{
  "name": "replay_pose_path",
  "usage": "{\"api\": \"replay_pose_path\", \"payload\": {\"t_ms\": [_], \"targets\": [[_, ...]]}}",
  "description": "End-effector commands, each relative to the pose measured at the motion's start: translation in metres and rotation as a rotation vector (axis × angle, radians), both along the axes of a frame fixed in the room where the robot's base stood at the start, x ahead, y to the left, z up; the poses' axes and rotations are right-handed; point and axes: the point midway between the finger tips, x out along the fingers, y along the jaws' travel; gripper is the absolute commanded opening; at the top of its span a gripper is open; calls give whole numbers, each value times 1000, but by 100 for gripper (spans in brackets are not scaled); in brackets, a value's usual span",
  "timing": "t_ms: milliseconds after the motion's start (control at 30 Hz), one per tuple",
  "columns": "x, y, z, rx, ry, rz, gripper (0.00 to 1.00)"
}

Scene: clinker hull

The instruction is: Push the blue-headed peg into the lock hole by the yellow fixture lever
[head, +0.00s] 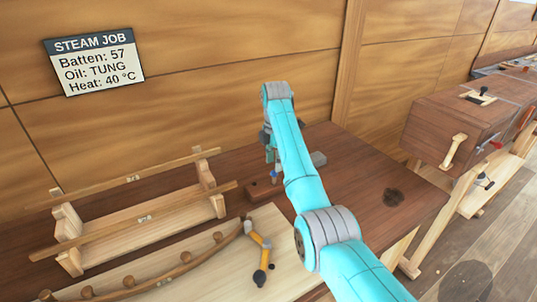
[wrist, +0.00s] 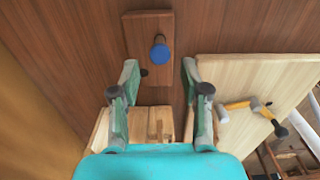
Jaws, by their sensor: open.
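The blue-headed peg (wrist: 160,50) stands in a small brown block (wrist: 148,24) in the wrist view, with part of its dark shank showing beyond the head. A small dark spot, perhaps a hole, shows in the block nearer my gripper. My gripper (wrist: 160,68) is open and empty, its fingertips spread either side of the block's near part, with the peg beyond them. In the head view my gripper (head: 270,150) is above the block (head: 262,190). The yellow fixture lever (head: 258,240) has a black end and lies on the pale board. I cannot make out the lock hole.
A curved batten (head: 185,262) with round pegs lies along the pale board (head: 210,284). A wooden rack (head: 150,217) with long battens stands at left. The dark bench top (head: 375,180) is mostly clear at right. A brown steam box (head: 455,125) stands beyond.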

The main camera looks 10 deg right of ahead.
Motion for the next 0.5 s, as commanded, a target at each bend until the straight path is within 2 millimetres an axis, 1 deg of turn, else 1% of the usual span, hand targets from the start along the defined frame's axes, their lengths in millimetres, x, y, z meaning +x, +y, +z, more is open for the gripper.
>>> {"api": "replay_pose_path", "payload": {"t_ms": [133,300,500], "targets": [[-1,-10,-12,0,0,-1,46],[-2,0,-25,0,0,0,46],[-3,5,-36,0,-1,0,46]]}}
